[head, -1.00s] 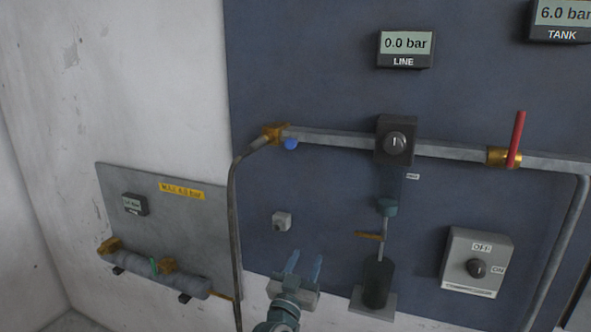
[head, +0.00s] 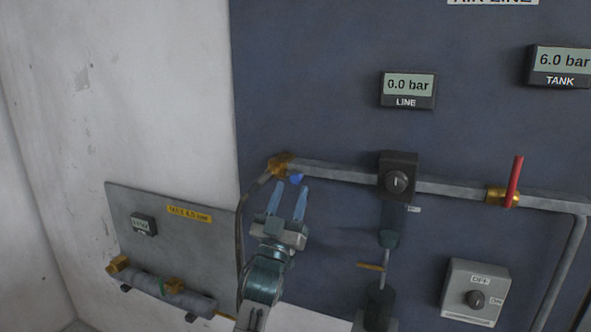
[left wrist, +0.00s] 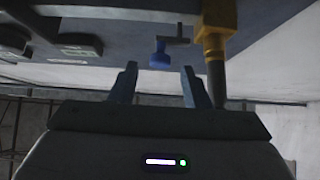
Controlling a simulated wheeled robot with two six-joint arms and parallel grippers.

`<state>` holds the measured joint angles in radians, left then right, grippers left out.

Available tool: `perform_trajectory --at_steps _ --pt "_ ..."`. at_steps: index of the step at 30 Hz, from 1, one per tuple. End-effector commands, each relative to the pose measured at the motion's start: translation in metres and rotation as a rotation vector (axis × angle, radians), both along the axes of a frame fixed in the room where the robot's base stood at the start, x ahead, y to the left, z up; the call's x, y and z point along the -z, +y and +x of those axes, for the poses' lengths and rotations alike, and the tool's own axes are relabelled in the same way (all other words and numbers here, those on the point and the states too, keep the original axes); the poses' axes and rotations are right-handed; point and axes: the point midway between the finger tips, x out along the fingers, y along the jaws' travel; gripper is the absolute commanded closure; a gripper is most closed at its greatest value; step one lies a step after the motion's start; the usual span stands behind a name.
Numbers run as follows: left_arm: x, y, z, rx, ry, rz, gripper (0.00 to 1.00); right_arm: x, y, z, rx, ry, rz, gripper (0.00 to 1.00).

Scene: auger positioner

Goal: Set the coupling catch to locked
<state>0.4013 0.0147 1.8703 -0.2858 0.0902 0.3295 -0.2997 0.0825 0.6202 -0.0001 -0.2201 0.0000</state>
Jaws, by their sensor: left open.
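The brass coupling (head: 282,164) joins the hose to the left end of the grey pipe. A small blue knob (head: 296,179), which looks like the catch, sits just below and right of it. My left gripper (head: 287,197) is open and empty, with its fingers pointing up just below the knob. In the left wrist view, the blue knob (left wrist: 160,58) on a short grey arm shows beyond and between the open fingers (left wrist: 158,85), apart from them. The brass coupling (left wrist: 215,28) is there beside the right finger. I see no lock marking. My right gripper is not in view.
The pipe (head: 345,174) runs right to a dark box with a knob (head: 397,181) and a red-handled valve (head: 514,182). The LINE gauge (head: 408,88) reads 0.0 bar and the TANK gauge (head: 560,65) 6.0 bar. An OFF/ON switch box (head: 475,292) is lower right.

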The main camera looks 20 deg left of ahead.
Motion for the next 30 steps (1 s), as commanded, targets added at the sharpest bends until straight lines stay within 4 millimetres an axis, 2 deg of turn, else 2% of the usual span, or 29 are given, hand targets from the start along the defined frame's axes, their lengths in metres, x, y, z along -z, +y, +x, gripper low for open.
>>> perform_trajectory --at_steps 1,6,12,19,20,26,30 --pt "-0.012 0.0 0.007 0.0 0.0 0.0 0.57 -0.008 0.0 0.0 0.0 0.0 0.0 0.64" --pt "-0.026 -0.001 0.024 0.0 0.0 0.0 0.57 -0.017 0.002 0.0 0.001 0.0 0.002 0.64" --pt "-0.032 -0.001 0.032 0.0 0.0 0.0 0.57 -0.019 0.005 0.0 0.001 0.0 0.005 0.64" --pt "-0.032 -0.001 0.033 0.0 0.001 0.0 0.57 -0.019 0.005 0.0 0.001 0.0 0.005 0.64" --pt "-0.032 -0.001 0.033 0.0 0.001 0.0 0.59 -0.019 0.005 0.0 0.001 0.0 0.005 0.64" --pt "-0.032 -0.001 0.033 0.0 0.001 0.0 0.99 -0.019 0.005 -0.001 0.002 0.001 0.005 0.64" --pt "-0.032 -0.001 0.033 0.0 0.001 0.0 1.0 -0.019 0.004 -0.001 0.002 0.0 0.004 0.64"
